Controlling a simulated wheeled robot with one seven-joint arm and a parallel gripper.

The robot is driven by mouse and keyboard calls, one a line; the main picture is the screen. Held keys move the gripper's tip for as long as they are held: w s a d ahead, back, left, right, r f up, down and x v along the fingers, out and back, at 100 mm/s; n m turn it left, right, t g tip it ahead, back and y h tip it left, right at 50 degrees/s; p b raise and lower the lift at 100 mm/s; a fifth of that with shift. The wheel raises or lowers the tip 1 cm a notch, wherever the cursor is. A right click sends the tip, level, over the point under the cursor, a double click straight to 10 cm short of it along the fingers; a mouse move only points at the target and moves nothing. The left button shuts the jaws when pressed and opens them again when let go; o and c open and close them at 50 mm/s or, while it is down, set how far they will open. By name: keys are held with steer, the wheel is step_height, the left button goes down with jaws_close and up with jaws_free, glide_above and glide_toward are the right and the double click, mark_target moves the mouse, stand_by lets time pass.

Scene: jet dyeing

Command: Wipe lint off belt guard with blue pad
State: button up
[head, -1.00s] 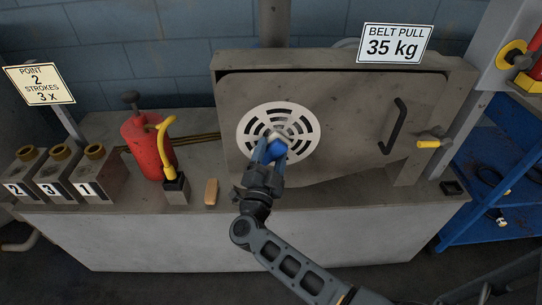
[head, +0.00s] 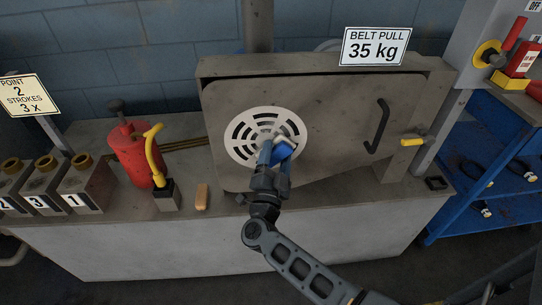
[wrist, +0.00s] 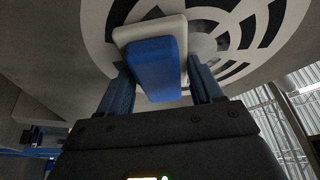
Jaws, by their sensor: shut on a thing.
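The belt guard (head: 335,150) is a grey panel with a black handle and a round white slotted vent (head: 240,141). The blue pad (head: 282,151) has a whitish layer on its far side. My gripper (head: 274,155) is shut on the pad and holds it in front of the lower right part of the vent. In the wrist view the blue pad (wrist: 155,68) sits between the fingers, its pale side toward the vent (wrist: 240,25). I cannot tell whether it touches. No lint is clearly visible; the pad and gripper hide part of the vent.
A tan block (head: 202,197) lies on the ledge. A yellow-handled latch (head: 411,142) is at the guard's right. A blue shelf (head: 500,165) stands at far right.

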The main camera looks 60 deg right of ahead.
mark_target(296, 128)
steer(key=s+d+r+p, duration=0.2)
steer(key=s+r+p, duration=0.1)
steer(key=shift+s+d+p, duration=0.1)
steer(key=shift+d+p, duration=0.2)
steer(key=shift+d, duration=0.05)
steer(key=shift+w+a+b, duration=0.15)
steer(key=shift+w+a, duration=0.6)
steer(key=shift+w, duration=0.35)
steer(key=shift+w+a+b, duration=0.15)
steer(key=shift+w+a, duration=0.6)
steer(key=shift+w, duration=0.35)
steer(key=shift+w+a, duration=1.15)
steer(key=shift+w, duration=0.25)
steer(key=shift+s+r+p, duration=0.2)
steer(key=shift+r+p, duration=0.9)
steer(key=shift+r, duration=0.35)
steer(key=shift+s+d+f+p, duration=0.1)
steer(key=shift+s+d+p, duration=0.2)
steer(key=shift+s+d, duration=0.45)
steer(key=shift+s+d+p, duration=0.3)
steer(key=shift+s+d, duration=0.8)
steer(key=shift+s, duration=0.25)
steer(key=shift+s+d+p, duration=0.25)
steer(key=shift+s+d, duration=0.8)
steer(key=shift+s, duration=0.25)
